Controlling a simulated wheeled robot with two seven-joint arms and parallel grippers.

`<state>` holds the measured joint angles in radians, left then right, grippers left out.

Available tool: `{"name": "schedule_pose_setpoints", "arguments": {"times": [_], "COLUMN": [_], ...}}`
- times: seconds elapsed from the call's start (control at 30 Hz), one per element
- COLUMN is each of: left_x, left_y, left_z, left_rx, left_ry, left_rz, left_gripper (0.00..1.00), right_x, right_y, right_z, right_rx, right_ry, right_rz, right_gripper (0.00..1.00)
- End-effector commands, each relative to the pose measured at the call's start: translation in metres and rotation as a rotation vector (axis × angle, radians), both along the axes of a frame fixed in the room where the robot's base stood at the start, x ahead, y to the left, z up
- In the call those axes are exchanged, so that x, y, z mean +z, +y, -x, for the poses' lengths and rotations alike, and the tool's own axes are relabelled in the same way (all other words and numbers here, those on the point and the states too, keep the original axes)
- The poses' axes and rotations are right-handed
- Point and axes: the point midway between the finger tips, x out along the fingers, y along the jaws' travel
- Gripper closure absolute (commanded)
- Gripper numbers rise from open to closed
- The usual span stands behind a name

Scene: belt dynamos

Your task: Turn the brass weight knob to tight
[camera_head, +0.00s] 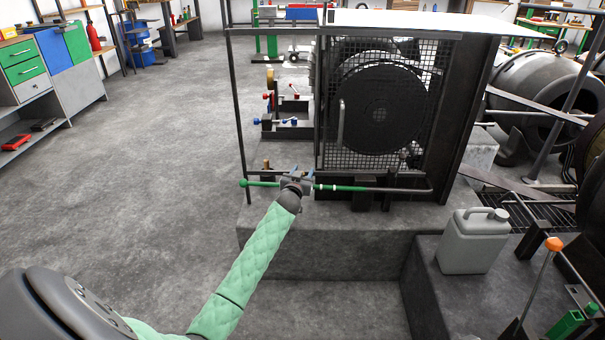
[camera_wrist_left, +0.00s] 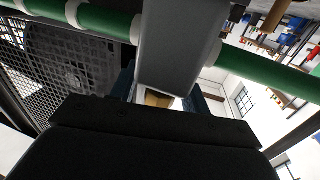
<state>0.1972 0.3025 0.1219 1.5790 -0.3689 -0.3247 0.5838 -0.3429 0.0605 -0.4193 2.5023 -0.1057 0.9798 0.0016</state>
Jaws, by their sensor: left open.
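My left gripper (camera_head: 296,174) is open at the near edge of the caged machine, by a bar with green sections (camera_head: 340,187). In the left wrist view the green bar (camera_wrist_left: 100,20) crosses the top, and a grey block (camera_wrist_left: 175,45) hangs in front of it. A brass-coloured piece (camera_wrist_left: 158,98) shows between the blue fingers, partly hidden by the block; it looks like the brass weight knob, but I cannot tell whether the fingers touch it. In the head view a small brass piece (camera_head: 266,163) stands left of the gripper. My right gripper is not in view.
A mesh cage (camera_head: 385,110) with a dark wheel rises behind the bar. A grey jerrycan (camera_head: 473,241) stands on the lower ledge at right, near an orange-knobbed lever (camera_head: 553,244). A drawer cabinet (camera_head: 45,65) is at far left. The floor at left is clear.

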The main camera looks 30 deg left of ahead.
Motion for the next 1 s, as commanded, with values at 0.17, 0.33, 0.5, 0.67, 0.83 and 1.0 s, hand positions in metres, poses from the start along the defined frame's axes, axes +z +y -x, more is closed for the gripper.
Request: {"name": "schedule_pose_setpoints", "arguments": {"times": [0.17, 0.33, 0.5, 0.67, 0.83, 1.0], "left_x": [0.000, 0.001, 0.002, 0.002, 0.001, 0.001], "left_y": [-0.003, -0.009, -0.017, -0.022, -0.024, -0.024], "left_z": [0.007, 0.028, 0.051, 0.067, 0.074, 0.074], "left_rx": [-0.001, -0.001, 0.000, 0.000, 0.000, 0.000], "left_ry": [0.001, 0.001, 0.000, 0.000, 0.001, 0.000], "left_rz": [0.001, 0.000, 0.002, 0.000, 0.000, 0.000], "left_gripper": [0.53, 0.53, 0.53, 0.53, 0.53, 0.53], "right_x": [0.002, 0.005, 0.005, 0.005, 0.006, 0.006], "right_y": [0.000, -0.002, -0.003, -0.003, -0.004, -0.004], "right_z": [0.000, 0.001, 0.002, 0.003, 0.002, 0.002], "right_rx": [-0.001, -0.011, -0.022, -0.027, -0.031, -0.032], "right_ry": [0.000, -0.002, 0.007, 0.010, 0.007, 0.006], "right_rz": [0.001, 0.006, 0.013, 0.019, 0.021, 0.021], "right_gripper": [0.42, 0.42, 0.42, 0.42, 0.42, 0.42]}}
